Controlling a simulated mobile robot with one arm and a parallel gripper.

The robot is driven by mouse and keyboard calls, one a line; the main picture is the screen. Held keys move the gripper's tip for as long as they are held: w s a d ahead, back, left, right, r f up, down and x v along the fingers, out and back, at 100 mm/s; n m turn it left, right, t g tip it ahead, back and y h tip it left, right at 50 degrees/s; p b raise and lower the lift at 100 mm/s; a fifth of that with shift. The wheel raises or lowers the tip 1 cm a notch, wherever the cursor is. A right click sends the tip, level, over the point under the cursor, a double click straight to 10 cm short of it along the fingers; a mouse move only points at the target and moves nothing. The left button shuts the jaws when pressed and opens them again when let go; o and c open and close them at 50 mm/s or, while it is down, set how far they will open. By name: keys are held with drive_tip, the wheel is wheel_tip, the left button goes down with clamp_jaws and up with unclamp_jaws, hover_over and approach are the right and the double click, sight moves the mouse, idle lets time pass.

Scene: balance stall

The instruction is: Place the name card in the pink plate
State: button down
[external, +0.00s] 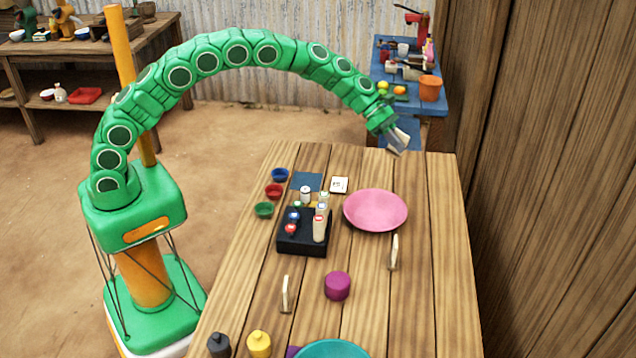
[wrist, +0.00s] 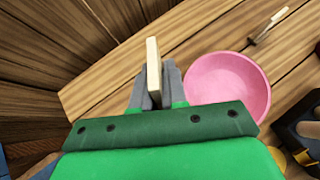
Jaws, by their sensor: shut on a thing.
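The pink plate (external: 375,211) lies empty on the wooden table, right of the black tray; in the wrist view it (wrist: 227,87) is just right of my fingers. My gripper (external: 398,142) is raised over the far right end of the table, beyond the plate. In the wrist view my gripper (wrist: 155,85) is shut on a thin cream slab, apparently the name card (wrist: 153,62), seen edge-on. Its faces are hidden, so no writing shows. The card and the plate are apart.
Similar cream pieces stand upright, one near the plate (external: 394,252) and one nearer the front (external: 286,294). A black tray (external: 291,245) holds small bottles. A purple round container (external: 337,286) and a teal plate (external: 332,349) are nearer the front. A wooden wall (external: 550,180) rises at right.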

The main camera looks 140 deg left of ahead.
drive_tip(key=w+d+m+g+h, duration=0.2)
drive_tip(key=w+d+m+h, duration=0.1)
drive_tip(key=w, duration=0.2)
drive_tip(key=m+g+y, duration=0.3)
drive_tip(key=m+g, duration=0.6)
drive_tip(key=g, duration=0.2)
hover_over(375, 215)
drive_tip(key=d, duration=0.1)
drive_tip(key=shift+f, duration=2.85)
drive_tip(key=shift+w+d+f, duration=0.1)
drive_tip(key=shift+w+f, duration=0.05)
drive_tip(key=shift+f, duration=1.65)
drive_tip(key=shift+w+a+f, duration=0.1)
drive_tip(key=shift+w+f, duration=0.1)
drive_tip(key=shift+f, duration=1.6)
drive_tip(key=shift+w+d+f, duration=0.1)
drive_tip(key=shift+w+f, duration=0.05)
drive_tip(key=shift+f, duration=1.65)
